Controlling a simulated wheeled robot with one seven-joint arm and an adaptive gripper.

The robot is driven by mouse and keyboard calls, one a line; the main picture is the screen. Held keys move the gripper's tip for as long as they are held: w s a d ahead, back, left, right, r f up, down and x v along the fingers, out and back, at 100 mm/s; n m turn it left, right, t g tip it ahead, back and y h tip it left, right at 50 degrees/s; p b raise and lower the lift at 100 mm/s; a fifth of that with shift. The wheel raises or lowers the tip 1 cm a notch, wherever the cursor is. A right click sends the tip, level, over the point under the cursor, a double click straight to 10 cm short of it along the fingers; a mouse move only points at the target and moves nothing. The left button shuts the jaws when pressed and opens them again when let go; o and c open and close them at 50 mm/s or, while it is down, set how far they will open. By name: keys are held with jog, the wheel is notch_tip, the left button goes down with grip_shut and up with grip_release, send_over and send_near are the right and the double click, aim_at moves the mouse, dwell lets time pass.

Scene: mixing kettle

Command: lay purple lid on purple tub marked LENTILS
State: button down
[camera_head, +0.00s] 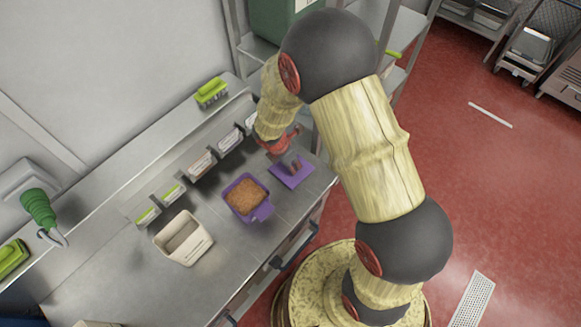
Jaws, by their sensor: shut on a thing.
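The purple tub (264,212) stands open on the steel counter, filled with brown grain-like contents. Its marking cannot be read from here. The purple lid (302,178) is a flat square to the right of and a little behind the tub, apart from it. My gripper (293,165) reaches down from above and is shut on the lid, near its middle. The fingers are small and partly hidden by the arm. Whether the lid touches the counter or hangs just above it cannot be told.
A cream tub (184,243) stands left of the purple tub. A row of small labelled holders (200,163) lines the counter behind. A green brush (211,92) lies on the back ledge, and a green-handled tool (38,207) is at left. The counter's front is clear.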

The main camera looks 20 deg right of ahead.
jog(key=shift+s+f, duration=0.15)
jog(key=shift+s, duration=0.05)
jog(key=shift+w+r+p, duration=0.15)
jog(key=shift+r+p, duration=2.2)
jog(key=shift+r, duration=0.25)
jog(key=shift+r, duration=0.1)
